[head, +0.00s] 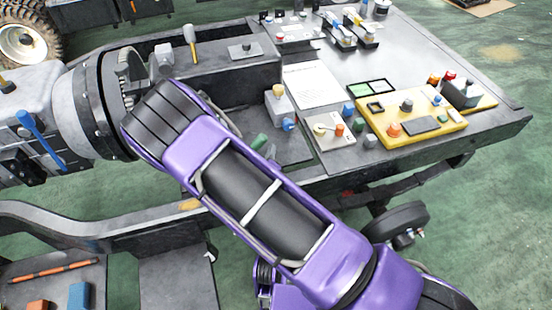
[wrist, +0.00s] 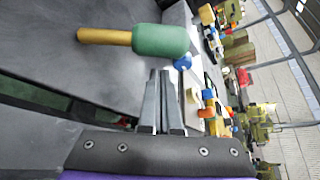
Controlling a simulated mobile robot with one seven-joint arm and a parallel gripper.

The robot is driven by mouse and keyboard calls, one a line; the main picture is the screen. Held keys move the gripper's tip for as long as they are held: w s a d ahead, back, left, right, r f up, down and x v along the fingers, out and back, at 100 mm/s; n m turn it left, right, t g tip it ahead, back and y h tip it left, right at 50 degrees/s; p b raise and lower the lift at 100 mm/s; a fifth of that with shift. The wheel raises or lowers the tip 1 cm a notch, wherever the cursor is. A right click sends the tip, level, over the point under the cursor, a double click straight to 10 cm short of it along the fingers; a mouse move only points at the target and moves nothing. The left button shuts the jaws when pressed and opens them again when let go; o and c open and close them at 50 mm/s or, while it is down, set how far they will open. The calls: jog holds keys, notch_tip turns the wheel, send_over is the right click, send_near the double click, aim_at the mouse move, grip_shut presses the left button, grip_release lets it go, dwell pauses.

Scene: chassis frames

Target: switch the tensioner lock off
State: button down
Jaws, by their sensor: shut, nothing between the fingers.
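No part in view is labelled so that I can tell it is the tensioner lock. A cream panel (head: 333,142) at the table's front edge carries a small lever (head: 321,128) and an orange knob (head: 339,130). A blue knob (head: 288,124) stands left of it, and a blue knob (wrist: 183,62) also shows just beyond my fingertips in the wrist view. My gripper (wrist: 161,73) is shut and empty, its two fingers side by side. In the head view my purple arm hides it. I cannot tell whether the fingertips touch anything.
A green cylinder with a yellow shaft (wrist: 150,40) lies close to my fingers. A yellow control box (head: 412,128) with several knobs sits right of the cream panel. A white sheet (head: 312,84) lies behind it. The grey tabletop (head: 425,55) is clear at the back right.

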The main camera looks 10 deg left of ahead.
jog(key=shift+s+a+r, duration=0.1)
jog(key=shift+a+r, duration=0.4)
jog(key=shift+a, duration=0.1)
jog(key=shift+a+r, duration=0.1)
jog(key=shift+a, duration=0.1)
jog(key=shift+s+d+r, duration=0.1)
